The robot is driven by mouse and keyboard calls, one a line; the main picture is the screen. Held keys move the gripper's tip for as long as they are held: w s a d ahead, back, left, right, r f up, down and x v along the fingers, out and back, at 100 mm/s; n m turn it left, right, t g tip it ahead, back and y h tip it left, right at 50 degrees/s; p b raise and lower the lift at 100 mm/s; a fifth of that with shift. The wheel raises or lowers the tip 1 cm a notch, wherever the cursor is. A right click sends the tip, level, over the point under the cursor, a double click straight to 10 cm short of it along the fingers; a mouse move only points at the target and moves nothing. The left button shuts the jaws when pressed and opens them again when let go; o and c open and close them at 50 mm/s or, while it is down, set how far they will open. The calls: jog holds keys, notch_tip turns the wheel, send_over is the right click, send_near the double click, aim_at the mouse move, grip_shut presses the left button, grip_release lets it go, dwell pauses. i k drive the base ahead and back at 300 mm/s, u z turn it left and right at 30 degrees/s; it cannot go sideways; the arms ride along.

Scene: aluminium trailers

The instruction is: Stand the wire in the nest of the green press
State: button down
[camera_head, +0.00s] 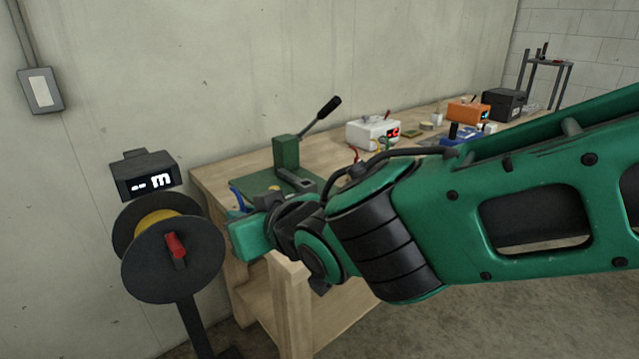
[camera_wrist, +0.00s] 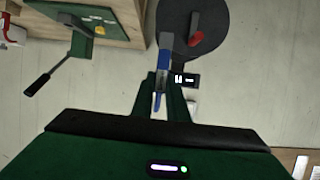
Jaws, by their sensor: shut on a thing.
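The green press (camera_head: 286,152) stands on the near end of the wooden bench, with a black-knobbed lever raised to the right. In the wrist view, the press (camera_wrist: 82,44) is at the upper left. Its nest cannot be made out. My gripper (camera_wrist: 160,85) is shut on a thin blue-and-grey thing (camera_wrist: 165,42), which extends out beyond the fingertips towards the spool. A bit of blue also shows between the fingers. Yellow wire (camera_head: 153,216) is wound on a dark spool (camera_head: 150,268) with a red handle. I cannot make out a separate wire piece.
The spool stand carries a dark display box (camera_head: 143,180) beside the bench's left end. Farther along the bench (camera_head: 232,172) are a white device (camera_head: 371,133), an orange device (camera_head: 467,111) and a black box (camera_head: 503,103). My arm hides much of the bench front.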

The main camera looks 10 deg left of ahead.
aim_at(306, 190)
jog(key=u, duration=0.05)
jog(key=i, duration=1)
